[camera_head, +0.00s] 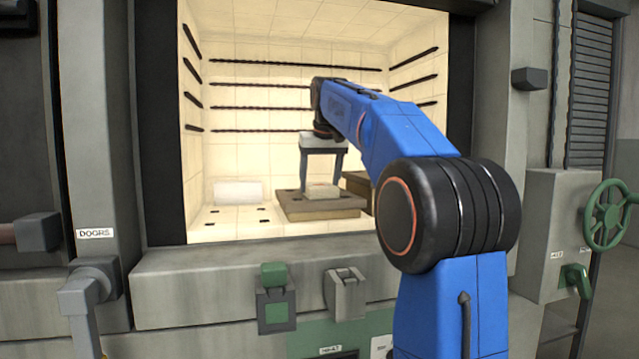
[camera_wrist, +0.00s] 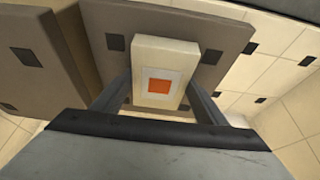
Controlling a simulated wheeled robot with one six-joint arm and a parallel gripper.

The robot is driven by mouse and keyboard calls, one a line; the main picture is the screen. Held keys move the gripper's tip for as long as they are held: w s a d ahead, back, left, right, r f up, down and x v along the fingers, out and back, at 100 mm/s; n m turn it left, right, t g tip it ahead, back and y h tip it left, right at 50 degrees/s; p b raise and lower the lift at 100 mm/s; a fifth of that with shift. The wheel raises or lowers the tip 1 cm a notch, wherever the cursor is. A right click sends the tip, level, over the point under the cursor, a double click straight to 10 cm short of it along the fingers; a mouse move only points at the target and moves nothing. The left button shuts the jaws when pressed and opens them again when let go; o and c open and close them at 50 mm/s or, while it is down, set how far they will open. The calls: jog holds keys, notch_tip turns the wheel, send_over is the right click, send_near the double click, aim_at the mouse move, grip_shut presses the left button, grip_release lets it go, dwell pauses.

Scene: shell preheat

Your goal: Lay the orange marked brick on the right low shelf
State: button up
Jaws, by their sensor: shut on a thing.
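The orange marked brick, a pale block with an orange square on its face, is between the fingers of my gripper (camera_head: 322,182). The wrist view shows the brick (camera_wrist: 163,57) with its orange mark facing the camera and a finger at each side. My gripper is shut on it. The brick is over a low brown slab shelf (camera_head: 300,207) inside the lit chamber; I cannot tell whether it touches the slab. A second brown slab (camera_head: 356,183) stands to the right, partly hidden behind my arm. The wrist view also shows two brown slabs beside each other.
A white block (camera_head: 238,192) lies on the chamber floor at the back left. Dark rods (camera_head: 260,131) line the chamber walls. The floor (camera_head: 215,228) at the front left is clear. The chamber sill (camera_head: 190,290) runs across the front.

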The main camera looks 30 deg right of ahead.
jog(key=o, duration=1.4)
jog(key=shift+f, duration=0.1)
jog(key=v, duration=1.2)
